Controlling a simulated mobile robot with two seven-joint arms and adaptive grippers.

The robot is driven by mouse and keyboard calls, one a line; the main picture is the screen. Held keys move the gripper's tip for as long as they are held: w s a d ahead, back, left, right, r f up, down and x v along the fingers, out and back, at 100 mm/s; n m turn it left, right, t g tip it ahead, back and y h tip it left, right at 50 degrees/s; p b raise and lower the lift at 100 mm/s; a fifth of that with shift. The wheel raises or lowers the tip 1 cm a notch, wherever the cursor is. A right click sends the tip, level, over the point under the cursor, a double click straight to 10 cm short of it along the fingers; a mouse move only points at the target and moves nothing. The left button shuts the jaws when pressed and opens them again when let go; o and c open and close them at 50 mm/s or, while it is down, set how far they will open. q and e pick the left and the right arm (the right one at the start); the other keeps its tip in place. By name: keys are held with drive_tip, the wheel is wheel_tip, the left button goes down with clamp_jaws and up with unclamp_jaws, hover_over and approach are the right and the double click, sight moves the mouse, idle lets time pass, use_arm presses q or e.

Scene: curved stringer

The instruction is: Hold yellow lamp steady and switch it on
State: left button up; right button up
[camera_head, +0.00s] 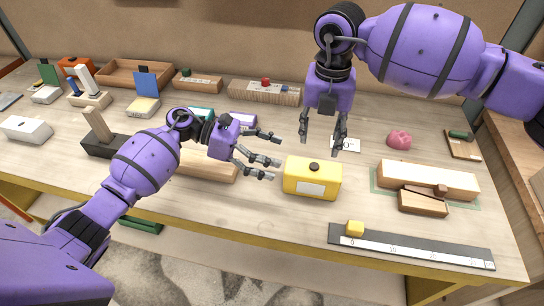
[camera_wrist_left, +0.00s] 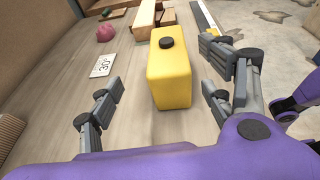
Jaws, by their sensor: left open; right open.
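The yellow lamp (camera_head: 312,180) is a box with rounded edges, a dark round button (camera_head: 314,166) on top and a pale label on its front. It stands upright on the table, right of centre. My left gripper (camera_head: 276,156) is open just left of the lamp, its fingers pointing at it. In the left wrist view the lamp (camera_wrist_left: 168,77) stands ahead, between the spread fingers (camera_wrist_left: 160,100) and beyond their tips. My right gripper (camera_head: 321,138) is open, pointing down above and behind the lamp. Neither gripper visibly holds anything.
A white numbered card (camera_head: 346,145) lies behind the lamp. A pink object (camera_head: 399,139) and wooden blocks (camera_head: 428,180) are to the right. Wooden trays and several small items fill the left and back.

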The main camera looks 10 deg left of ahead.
sight(312, 175)
use_arm(q)
drive_tip(key=shift+m+g+y, duration=0.5)
drive_tip(key=shift+m, duration=0.1)
drive_tip(key=x, duration=1.2)
drive_tip(key=shift+s+d+f, duration=0.2)
drive_tip(key=shift+s+f, duration=0.15)
drive_tip(key=shift+f, duration=0.2)
drive_tip(key=shift+c, duration=0.5)
drive_tip(key=c, duration=1.6)
use_arm(e)
clamp_jaws()
drive_tip(key=shift+s, duration=0.1)
